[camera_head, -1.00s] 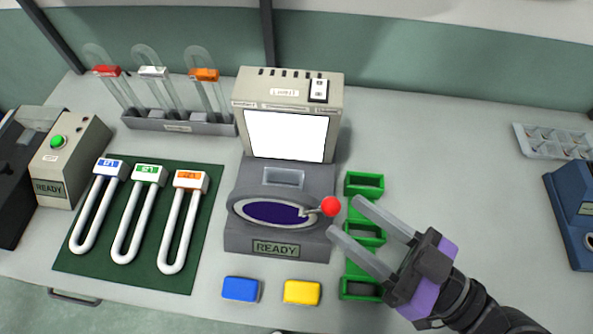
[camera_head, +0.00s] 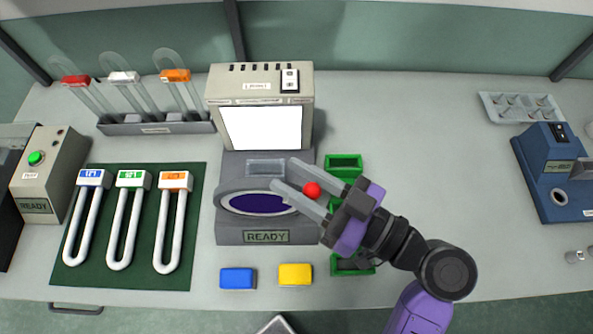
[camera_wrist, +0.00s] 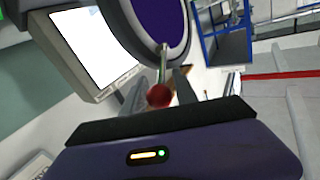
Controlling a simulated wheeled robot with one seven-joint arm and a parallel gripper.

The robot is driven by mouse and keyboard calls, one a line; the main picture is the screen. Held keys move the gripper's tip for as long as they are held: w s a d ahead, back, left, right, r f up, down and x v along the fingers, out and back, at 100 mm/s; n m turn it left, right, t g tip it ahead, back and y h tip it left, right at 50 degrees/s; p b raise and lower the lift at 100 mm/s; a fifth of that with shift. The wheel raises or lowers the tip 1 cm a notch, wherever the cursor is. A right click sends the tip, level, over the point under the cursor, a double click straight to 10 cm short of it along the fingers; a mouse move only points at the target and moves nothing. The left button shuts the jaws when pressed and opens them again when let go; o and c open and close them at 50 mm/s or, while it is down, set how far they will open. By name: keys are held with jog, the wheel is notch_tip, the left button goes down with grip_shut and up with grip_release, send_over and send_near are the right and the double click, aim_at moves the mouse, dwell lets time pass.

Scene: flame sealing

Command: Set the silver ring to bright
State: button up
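The silver ring (camera_head: 222,207) surrounds a dark purple oval window on the grey machine's base (camera_head: 229,232), below a lit white screen (camera_head: 262,128). A short lever with a red ball knob (camera_head: 312,189) sticks out from the ring's right side. In the wrist view the red knob (camera_wrist: 159,96) and its metal stem (camera_wrist: 163,62) show between my fingers. My gripper (camera_head: 283,178) is open, with one finger on each side of the knob. I cannot tell whether a finger touches the lever. The ring's right part is partly hidden by a finger.
Green trays (camera_head: 344,160) stand right of the machine, partly behind my gripper. Blue (camera_head: 238,278) and yellow (camera_head: 295,274) blocks lie in front. A green mat (camera_head: 141,250) with white U-tubes lies left.

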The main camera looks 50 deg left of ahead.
grip_shut()
dwell(1.2)
